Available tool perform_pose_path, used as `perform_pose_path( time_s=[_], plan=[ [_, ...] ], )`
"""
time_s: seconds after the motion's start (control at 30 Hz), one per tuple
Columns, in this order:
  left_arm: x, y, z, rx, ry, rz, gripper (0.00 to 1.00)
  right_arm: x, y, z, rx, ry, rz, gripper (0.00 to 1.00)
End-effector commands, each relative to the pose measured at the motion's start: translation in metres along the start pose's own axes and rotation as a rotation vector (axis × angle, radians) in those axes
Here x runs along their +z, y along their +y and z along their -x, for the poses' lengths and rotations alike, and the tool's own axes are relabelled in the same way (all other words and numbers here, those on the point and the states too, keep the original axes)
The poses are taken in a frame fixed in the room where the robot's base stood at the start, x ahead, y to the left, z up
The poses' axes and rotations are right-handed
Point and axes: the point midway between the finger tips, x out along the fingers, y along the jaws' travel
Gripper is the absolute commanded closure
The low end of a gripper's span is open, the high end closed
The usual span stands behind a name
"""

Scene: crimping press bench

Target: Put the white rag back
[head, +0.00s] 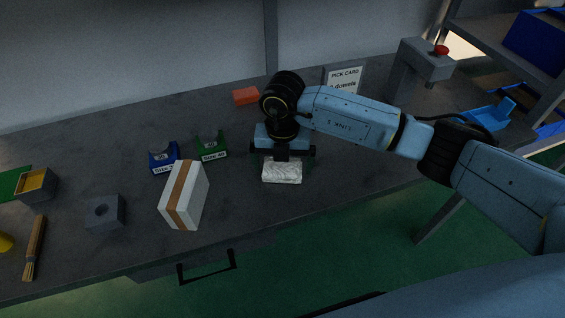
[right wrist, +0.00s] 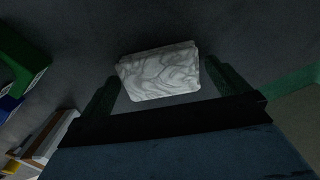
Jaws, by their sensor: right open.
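The white rag (head: 282,172) lies folded on the dark bench top near its front edge. It also shows in the right wrist view (right wrist: 160,72), pale with grey swirls. My right gripper (head: 283,158) is at the rag's far side in the head view, pointing down. In the right wrist view the right gripper (right wrist: 165,90) has its two fingers spread wide, with the rag between and just beyond them. The fingers look apart from the rag, and I cannot tell the height gap. My left gripper is not in view.
A white box with a brown band (head: 184,195) stands left of the rag. Behind it are a blue holder (head: 163,158) and a green holder (head: 211,147). A grey block (head: 105,213) and a brush (head: 34,248) lie further left. A pick card (head: 344,80) stands behind my right arm.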

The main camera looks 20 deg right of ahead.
Motion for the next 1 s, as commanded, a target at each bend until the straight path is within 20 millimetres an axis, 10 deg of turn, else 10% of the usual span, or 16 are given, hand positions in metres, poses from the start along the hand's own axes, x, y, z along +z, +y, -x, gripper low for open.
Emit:
perform_pose_path(
  time_s=[0.5,1.0],
  plan=[
    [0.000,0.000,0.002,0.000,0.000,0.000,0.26,0.001,0.000,0.101,0.002,-0.003,0.000,0.00],
    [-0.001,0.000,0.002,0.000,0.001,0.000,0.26,0.000,0.000,0.117,0.001,-0.001,0.001,0.00]
  ],
)
